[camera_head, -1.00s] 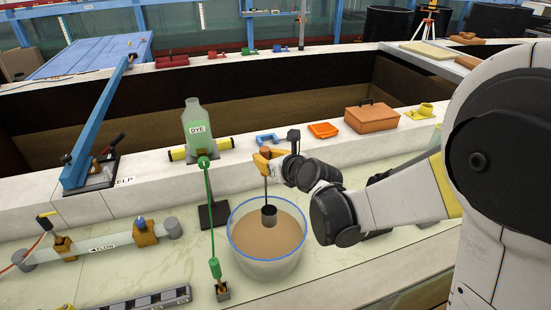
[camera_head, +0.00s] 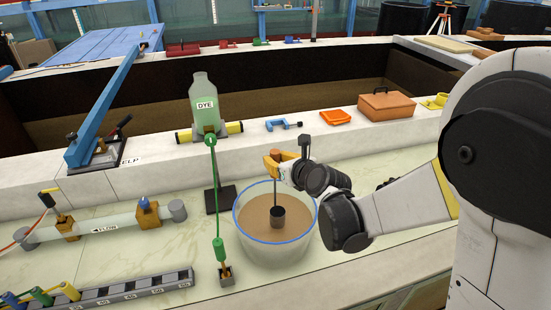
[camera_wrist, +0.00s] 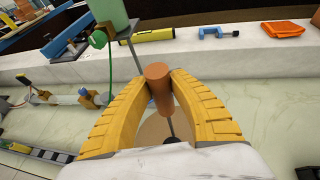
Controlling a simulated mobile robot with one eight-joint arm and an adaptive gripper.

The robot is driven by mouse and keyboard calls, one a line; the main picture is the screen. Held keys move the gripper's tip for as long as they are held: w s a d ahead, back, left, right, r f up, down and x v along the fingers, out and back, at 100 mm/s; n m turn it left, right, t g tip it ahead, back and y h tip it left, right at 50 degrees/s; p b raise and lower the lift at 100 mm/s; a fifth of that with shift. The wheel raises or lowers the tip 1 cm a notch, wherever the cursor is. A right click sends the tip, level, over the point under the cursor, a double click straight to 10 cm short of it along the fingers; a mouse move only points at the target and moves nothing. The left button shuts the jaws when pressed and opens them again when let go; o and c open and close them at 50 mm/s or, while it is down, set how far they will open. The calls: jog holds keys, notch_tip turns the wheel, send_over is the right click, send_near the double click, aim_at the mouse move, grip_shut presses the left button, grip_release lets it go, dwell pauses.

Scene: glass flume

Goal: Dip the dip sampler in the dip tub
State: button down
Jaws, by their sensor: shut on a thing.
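The dip tub (camera_head: 262,254) is a translucent round tub with a blue rim, holding brown liquid, on the pale bench. The dip sampler has a dark cup (camera_head: 278,217) on a thin rod with an orange-brown handle. My gripper (camera_head: 276,157) is shut on this handle above the tub. The cup hangs upright over the tub, its lower end at or in the brown liquid; I cannot tell how deep. In the wrist view, the yellow fingers (camera_wrist: 159,82) close on the sampler's handle (camera_wrist: 158,90), with part of the tub's brown liquid (camera_wrist: 152,131) below.
A clear flow pipe (camera_head: 110,222) and a slotted rack (camera_head: 130,287) lie further left. An orange box (camera_head: 386,106) sits on the ledge.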

notch_tip(320, 180, down, 10)
jog(key=b, duration=0.8)
jog(key=shift+r, duration=0.2)
dwell(1.7)
jog(key=shift+r+p, duration=7.15)
jog(key=shift+r, duration=2.55)
jog(key=shift+d, duration=0.1)
